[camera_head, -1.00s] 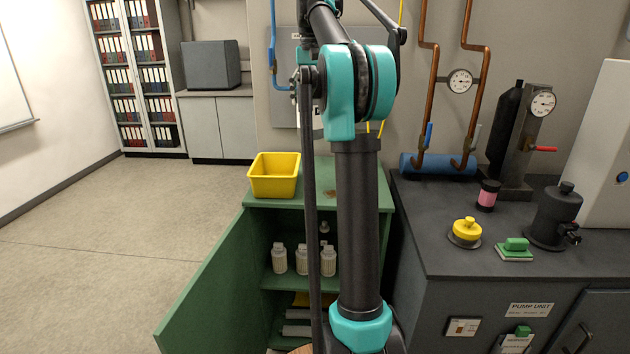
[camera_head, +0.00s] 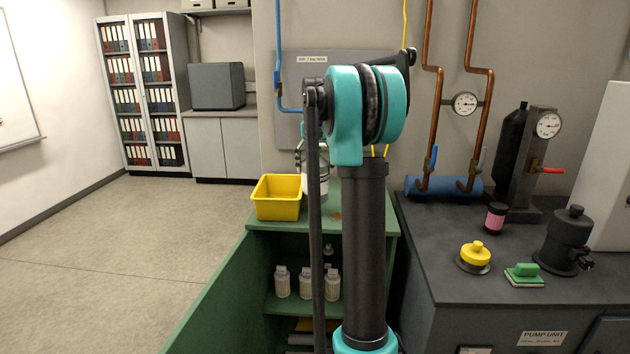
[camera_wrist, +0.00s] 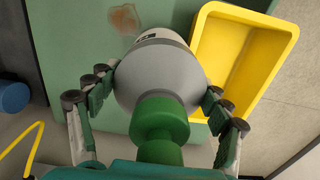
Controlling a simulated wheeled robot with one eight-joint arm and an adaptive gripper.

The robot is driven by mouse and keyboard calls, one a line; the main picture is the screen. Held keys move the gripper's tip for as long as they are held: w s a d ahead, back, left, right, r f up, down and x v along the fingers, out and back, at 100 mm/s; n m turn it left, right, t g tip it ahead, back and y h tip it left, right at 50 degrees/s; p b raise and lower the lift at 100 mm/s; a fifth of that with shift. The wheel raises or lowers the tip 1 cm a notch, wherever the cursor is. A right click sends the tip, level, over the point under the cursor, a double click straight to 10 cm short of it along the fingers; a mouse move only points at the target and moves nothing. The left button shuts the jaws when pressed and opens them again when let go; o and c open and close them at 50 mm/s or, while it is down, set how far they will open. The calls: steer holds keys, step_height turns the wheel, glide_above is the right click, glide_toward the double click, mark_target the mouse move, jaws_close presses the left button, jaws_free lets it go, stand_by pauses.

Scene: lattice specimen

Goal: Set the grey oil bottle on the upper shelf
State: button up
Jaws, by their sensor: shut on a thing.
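The grey oil bottle (camera_wrist: 160,72) has a rounded grey shoulder, a green cap and a pale label lower down. My gripper (camera_wrist: 158,92) is shut around its shoulder, with fingers on both sides. In the head view the pale lower part of the bottle (camera_head: 321,187) shows over the green cabinet's top (camera_head: 338,210), partly hidden by my arm. I cannot tell whether its base touches the top. Inside the cabinet, the upper shelf (camera_head: 282,305) carries several small white bottles (camera_head: 283,283); part of it is hidden by my arm.
A yellow bin (camera_head: 278,208) stands on the cabinet top, close left of the bottle. A brown stain (camera_wrist: 125,18) marks the top. The cabinet door (camera_head: 212,300) stands open. At right is a dark pump bench (camera_head: 440,235) with a yellow-knobbed fitting (camera_head: 475,256).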

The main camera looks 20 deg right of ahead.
mark_target(315, 148)
steer(key=shift+f, duration=2.35)
steer(key=o, duration=1.9)
step_height(315, 148, up, 12)
steer(key=shift+r, duration=0.15)
steer(key=s+a+f+n+t, duration=0.1)
steer(key=s+a+f, duration=0.2)
steer(key=s+f, duration=0.8)
steer(key=s+a+f+n+t, duration=0.1)
steer(key=s+a+f, duration=0.3)
steer(key=s+f, duration=0.7)
steer(key=s+a+f+n+t, duration=0.2)
steer(key=s+a+f, duration=0.2)
steer(key=s+f, duration=0.7)
steer(key=shift+s+f+n, duration=0.3)
steer(key=shift+s+f, duration=0.05)
steer(key=shift+s, duration=0.05)
